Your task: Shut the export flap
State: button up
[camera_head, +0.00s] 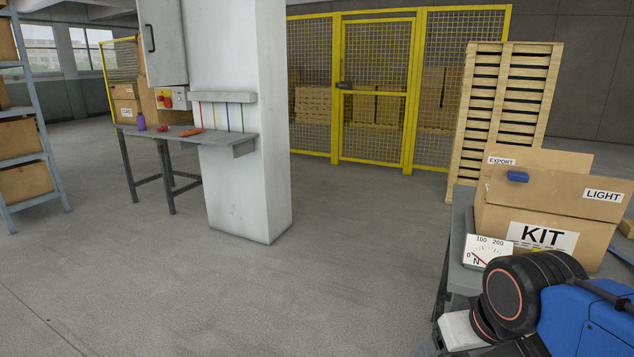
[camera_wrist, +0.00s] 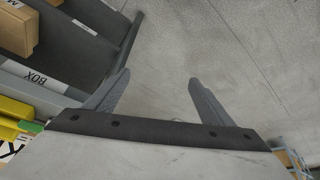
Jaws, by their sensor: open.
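A cardboard box with a KIT label (camera_head: 500,216) stands on a bench at the right in the head view. Its flap marked EXPORT (camera_head: 550,160) stands raised at the back. A second flap, marked LIGHT (camera_head: 560,190), stands raised in front of it and hides its lower part. A small blue piece (camera_head: 517,176) shows at the LIGHT flap's upper left. My gripper (camera_wrist: 159,77) is open and empty in the wrist view, with bare floor between its fingers.
A dial marked in N (camera_head: 485,250) stands in front of the KIT box. A pallet stack (camera_head: 505,110) rises behind it. A white pillar (camera_head: 240,150) and narrow workbench (camera_head: 205,137) stand left. Open floor lies between. A BOX-labelled edge (camera_wrist: 38,78) is left of my gripper.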

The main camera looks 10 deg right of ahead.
aim_at(512, 155)
jog(key=u, duration=1.2)
jog(key=i+j+u, duration=0.3)
jog(key=i, duration=0.25)
jog(key=i+u, duration=0.3)
jog(key=i, duration=0.25)
jog(key=i+l+z, duration=0.1)
jog(key=i+z, duration=0.2)
jog(key=z, duration=0.15)
jog(key=i+z, duration=0.45)
jog(key=i+j+z, duration=0.15)
jog(key=z, duration=0.35)
jog(key=i+l+z, duration=0.15)
jog(key=i+z, duration=0.25)
jog(key=i+l+z, duration=0.1)
jog(key=z, duration=0.35)
jog(key=i+j+z, duration=0.15)
jog(key=i+z, duration=0.25)
jog(key=i+u, duration=0.1)
jog(key=i, duration=0.7)
jog(key=i+l+u, duration=0.1)
jog(key=i, duration=0.7)
jog(key=i+z, duration=0.45)
jog(key=z, duration=0.25)
jog(key=i+j+z, duration=0.15)
jog(key=z, duration=0.15)
jog(key=i+z, duration=0.1)
jog(key=z, duration=1.85)
